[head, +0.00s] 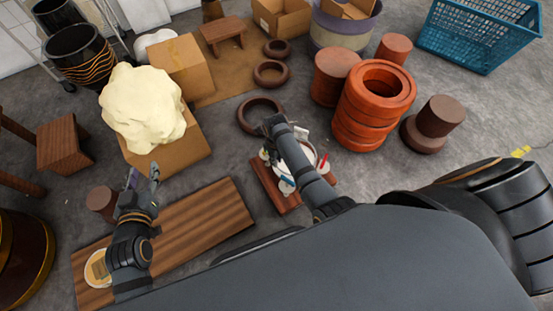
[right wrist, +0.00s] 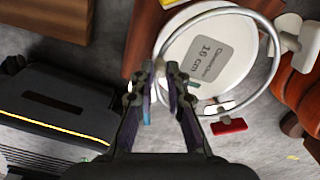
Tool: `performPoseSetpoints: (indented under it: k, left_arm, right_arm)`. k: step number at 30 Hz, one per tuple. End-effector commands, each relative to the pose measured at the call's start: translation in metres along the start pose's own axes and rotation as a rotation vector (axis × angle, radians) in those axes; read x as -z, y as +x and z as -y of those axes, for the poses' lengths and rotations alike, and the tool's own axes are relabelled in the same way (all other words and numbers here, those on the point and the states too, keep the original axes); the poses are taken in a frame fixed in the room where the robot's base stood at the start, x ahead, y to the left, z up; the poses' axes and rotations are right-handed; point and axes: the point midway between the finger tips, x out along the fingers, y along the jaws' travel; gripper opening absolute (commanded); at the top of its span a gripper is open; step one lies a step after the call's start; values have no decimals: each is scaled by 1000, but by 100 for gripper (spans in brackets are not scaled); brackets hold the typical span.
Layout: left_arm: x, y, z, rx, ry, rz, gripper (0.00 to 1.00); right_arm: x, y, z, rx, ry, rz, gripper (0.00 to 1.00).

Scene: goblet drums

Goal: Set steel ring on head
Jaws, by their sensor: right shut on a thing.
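My right gripper (right wrist: 168,72) is shut on the left edge of the thin steel ring (right wrist: 277,50). The ring overlaps the white round head (right wrist: 238,75), which bears a grey label reading "Diameter 16 cm". I cannot tell whether ring and head touch; the ring looks shifted to the right of the head. In the head view my right gripper (head: 272,124) is above the far left side of the white head (head: 292,160), and my arm hides part of it. My left gripper (head: 144,176) is open and empty above the floor, near the cardboard box.
A red-brown board (head: 272,189) lies under the head. Small clamps with a red handle (right wrist: 229,126) are at the ring's edge.

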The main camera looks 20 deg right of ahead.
Motion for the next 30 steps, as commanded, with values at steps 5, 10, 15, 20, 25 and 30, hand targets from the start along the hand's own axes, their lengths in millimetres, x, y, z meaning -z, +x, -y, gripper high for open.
performPoseSetpoints:
  k: [5,10,15,20,25,30]
  left_arm:
    - [24,2,1,3,7,-100,40]
    - [48,1,1,5,14,-196,40]
    - [73,-2,1,7,23,-291,40]
    - [94,-6,1,8,30,-379,40]
    - [117,-13,0,8,37,-473,40]
    - [139,-22,-1,8,45,-570,40]
  right_arm:
    - [0,4,0,0,0,1,0]
    - [0,8,0,0,0,0,0]
    - [0,13,0,0,0,0,0]
    - [-1,18,0,1,0,1,0]
    - [0,23,0,0,0,0,0]
    - [0,29,0,0,0,0,0]
